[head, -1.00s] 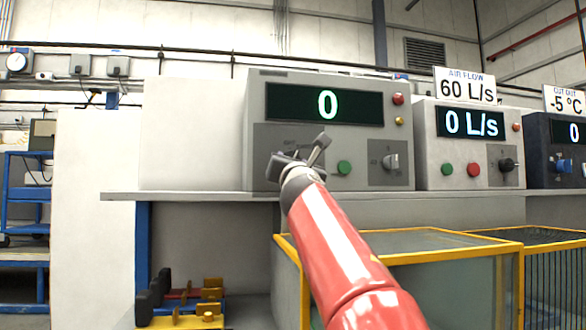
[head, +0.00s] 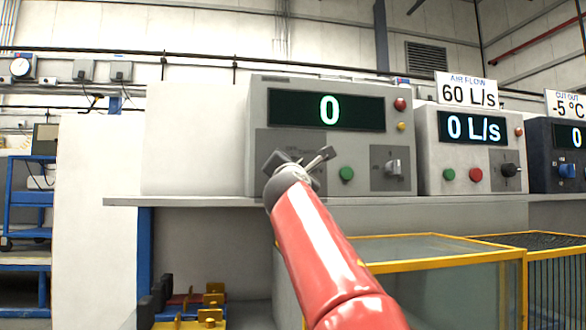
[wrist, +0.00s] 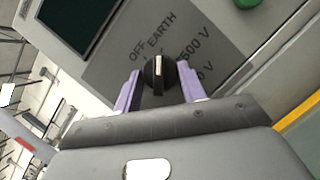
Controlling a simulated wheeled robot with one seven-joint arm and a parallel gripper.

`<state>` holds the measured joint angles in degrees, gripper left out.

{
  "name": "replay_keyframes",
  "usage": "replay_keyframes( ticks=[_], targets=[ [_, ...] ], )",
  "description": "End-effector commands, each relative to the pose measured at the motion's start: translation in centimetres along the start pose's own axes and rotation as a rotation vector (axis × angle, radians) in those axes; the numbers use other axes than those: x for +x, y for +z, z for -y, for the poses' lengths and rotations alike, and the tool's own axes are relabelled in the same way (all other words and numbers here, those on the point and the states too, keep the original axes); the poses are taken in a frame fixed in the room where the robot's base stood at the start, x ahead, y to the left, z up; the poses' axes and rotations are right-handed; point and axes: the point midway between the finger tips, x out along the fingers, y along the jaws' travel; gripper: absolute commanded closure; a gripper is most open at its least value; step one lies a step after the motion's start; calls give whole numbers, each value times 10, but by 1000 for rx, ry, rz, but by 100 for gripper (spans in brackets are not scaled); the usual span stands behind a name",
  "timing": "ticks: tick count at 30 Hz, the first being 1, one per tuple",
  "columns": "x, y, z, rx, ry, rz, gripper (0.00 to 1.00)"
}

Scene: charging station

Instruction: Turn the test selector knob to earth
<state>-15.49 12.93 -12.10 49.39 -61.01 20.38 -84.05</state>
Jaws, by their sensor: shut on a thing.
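The test selector knob (wrist: 158,82) is black with a white pointer line, on a dark panel lettered OFF, EARTH, 500 V and another partly hidden voltage. In the wrist view the line points up, toward the EARTH lettering (wrist: 161,36). My gripper (wrist: 158,70) is shut on the knob, one pale finger on each side. In the head view my gripper (head: 298,163) is tilted in front of the left part of the grey tester (head: 260,103) and hides the knob there. The tester's display (head: 330,110) reads 0.
A green button (head: 347,174) and a grey switch (head: 393,167) are right of my gripper. The air flow unit (head: 428,150) stands further right. A yellow-framed glass case (head: 450,260) is below. The shelf edge (head: 200,201) runs under the tester.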

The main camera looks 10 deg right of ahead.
Motion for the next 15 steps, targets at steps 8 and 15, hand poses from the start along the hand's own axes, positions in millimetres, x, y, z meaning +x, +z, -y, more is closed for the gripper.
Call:
replay_keyframes(
  ticks=[8,15],
  targets=[
    [0,0,0,-1,1,0,46],
    [0,0,0,-1,1,0,37]
  ],
)
